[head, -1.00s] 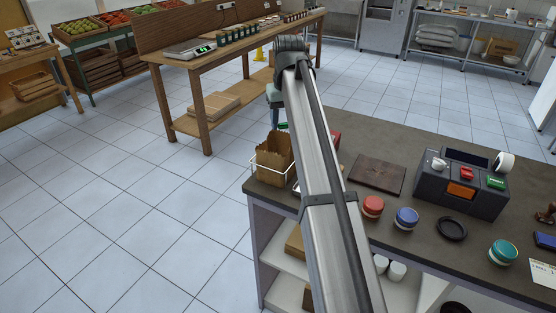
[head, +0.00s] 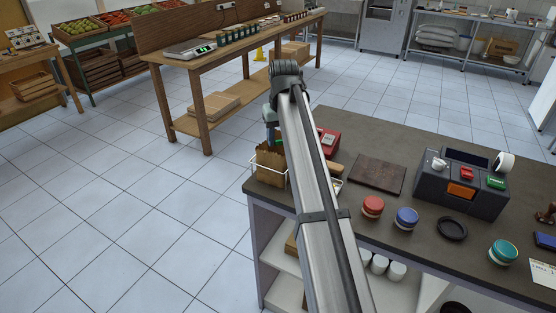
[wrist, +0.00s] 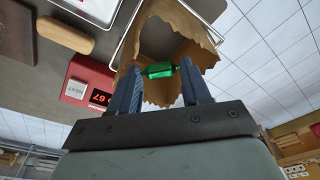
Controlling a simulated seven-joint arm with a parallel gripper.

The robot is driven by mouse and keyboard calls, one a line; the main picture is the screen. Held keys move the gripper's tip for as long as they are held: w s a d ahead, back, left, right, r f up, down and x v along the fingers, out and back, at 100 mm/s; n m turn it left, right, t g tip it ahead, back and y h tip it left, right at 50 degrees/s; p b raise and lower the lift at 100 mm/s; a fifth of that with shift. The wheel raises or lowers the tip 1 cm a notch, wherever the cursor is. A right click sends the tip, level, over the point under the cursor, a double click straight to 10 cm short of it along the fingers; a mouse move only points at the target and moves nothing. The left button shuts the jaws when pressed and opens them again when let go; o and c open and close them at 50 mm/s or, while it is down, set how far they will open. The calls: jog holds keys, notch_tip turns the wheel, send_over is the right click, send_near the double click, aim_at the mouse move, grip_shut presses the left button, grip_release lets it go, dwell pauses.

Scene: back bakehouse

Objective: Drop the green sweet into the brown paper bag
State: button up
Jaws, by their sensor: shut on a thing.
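My gripper (wrist: 160,84) is shut on the green sweet (wrist: 159,71), which sits between the two fingertips in the wrist view. The brown paper bag (wrist: 181,22) gapes open with a ragged rim just beyond the sweet, and the sweet overlaps its mouth in that view. In the head view the bag (head: 269,166) stands in a white wire holder (head: 267,183) at the counter's left corner. I cannot tell the sweet's exact height over the rim.
A wooden block (wrist: 66,36) and a dark board (head: 377,174) lie farther along the counter (head: 400,226). Open floor lies left.

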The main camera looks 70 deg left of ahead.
jog(key=o, duration=1.1)
jog(key=r, duration=0.4)
jog(key=d+r, duration=0.1)
jog(key=r, duration=0.4)
jog(key=d+r, duration=0.1)
jog(key=r, duration=0.3)
jog(key=shift+r, duration=0.3)
